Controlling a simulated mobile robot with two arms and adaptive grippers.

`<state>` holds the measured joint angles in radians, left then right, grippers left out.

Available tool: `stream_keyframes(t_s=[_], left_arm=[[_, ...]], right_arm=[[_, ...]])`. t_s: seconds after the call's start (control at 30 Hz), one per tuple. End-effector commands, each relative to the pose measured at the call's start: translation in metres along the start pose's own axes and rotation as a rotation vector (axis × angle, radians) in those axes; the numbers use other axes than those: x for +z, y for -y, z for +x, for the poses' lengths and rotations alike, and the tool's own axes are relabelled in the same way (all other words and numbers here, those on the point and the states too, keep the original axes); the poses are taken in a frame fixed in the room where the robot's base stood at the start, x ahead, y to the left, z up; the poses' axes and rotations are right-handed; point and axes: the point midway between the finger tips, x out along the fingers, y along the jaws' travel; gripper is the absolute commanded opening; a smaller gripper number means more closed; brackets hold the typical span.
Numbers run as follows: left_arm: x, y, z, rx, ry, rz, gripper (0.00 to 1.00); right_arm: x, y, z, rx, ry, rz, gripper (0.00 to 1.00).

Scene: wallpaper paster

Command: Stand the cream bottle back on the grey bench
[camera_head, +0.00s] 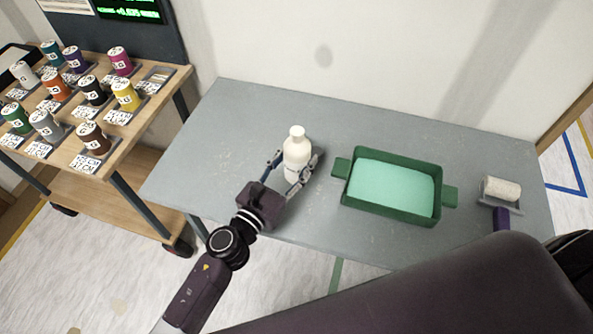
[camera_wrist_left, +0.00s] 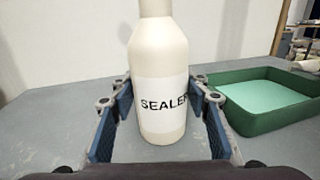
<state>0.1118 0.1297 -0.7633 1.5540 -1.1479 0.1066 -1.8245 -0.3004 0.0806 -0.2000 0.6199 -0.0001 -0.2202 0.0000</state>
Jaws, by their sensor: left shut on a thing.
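The cream bottle (camera_head: 297,148) is upright at the middle of the grey bench (camera_head: 225,130). The bottle's base looks to be on or very near the bench top; I cannot tell which. My right gripper is not in view.
A green tray (camera_head: 382,216) of mint-green liquid stands to the right of the bottle. A paint roller (camera_head: 500,190) lies at the bench's right end. The bench left of the bottle is clear.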

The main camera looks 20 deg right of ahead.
Motion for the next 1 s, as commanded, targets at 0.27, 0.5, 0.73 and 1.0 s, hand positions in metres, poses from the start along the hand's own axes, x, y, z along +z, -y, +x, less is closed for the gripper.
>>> stream_keyframes(t_s=[0.27,0.5,0.73,1.0], left_arm=[[-0.034,0.0,0.0,0.001,0.0,-0.001,0.09],[-0.033,0.0,0.0,0.0,-0.001,0.0,0.09],[-0.035,0.0,0.0,0.001,-0.001,0.0,0.55],[-0.035,0.0,0.0,0.001,-0.001,0.0,0.61]], right_arm=[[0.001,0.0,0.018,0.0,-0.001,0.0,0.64],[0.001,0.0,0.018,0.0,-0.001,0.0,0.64],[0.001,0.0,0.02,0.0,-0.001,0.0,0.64],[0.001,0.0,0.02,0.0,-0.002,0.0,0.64]])
